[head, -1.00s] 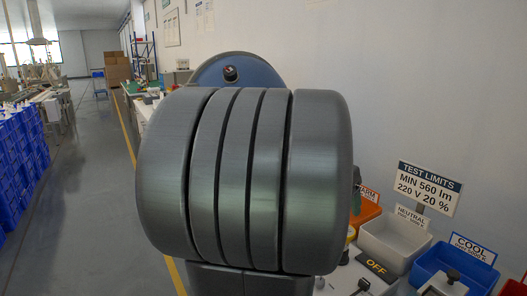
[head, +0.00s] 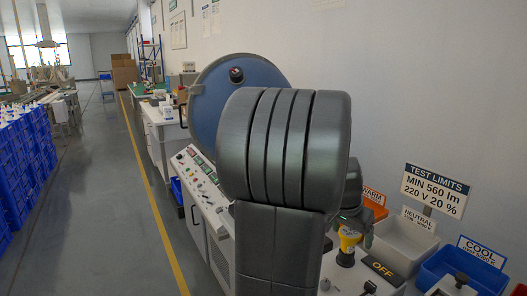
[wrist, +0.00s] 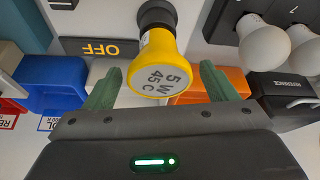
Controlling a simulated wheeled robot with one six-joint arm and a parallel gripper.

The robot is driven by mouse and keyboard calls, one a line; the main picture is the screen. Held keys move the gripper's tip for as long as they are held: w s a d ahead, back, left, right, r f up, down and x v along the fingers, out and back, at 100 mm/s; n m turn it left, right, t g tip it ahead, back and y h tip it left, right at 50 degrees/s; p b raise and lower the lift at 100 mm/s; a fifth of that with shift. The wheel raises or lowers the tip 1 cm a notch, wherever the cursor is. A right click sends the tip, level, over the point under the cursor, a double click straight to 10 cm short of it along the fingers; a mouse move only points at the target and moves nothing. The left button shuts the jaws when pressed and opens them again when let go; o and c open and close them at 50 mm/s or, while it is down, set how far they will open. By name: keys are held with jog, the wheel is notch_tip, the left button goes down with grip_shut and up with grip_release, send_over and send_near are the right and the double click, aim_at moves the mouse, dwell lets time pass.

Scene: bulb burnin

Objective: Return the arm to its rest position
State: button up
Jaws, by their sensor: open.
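My arm fills the middle of the head view as a thick grey ribbed joint, hiding much of the bench behind it. My gripper (wrist: 160,70) shows two green fingers spread wide in the wrist view, with nothing held. A yellow lamp (wrist: 155,62) marked "5 W 45 C" sits in a dark socket, framed between the fingertips; I cannot tell the exact gap to them. The lamp also shows in the head view (head: 348,240), just right of my arm, with part of my gripper close beside it.
An orange bin, a white NEUTRAL bin (head: 405,243) and a blue COOL bin (head: 460,267) stand at the right. An OFF plate (head: 382,269) lies before them. A large blue disc (head: 215,95) stands behind my arm. White bulbs (wrist: 262,40) sit near the lamp. The left aisle is clear.

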jog(key=shift+n, duration=0.3)
jog(key=shift+f+m, duration=0.1)
jog(key=shift+m, duration=0.3)
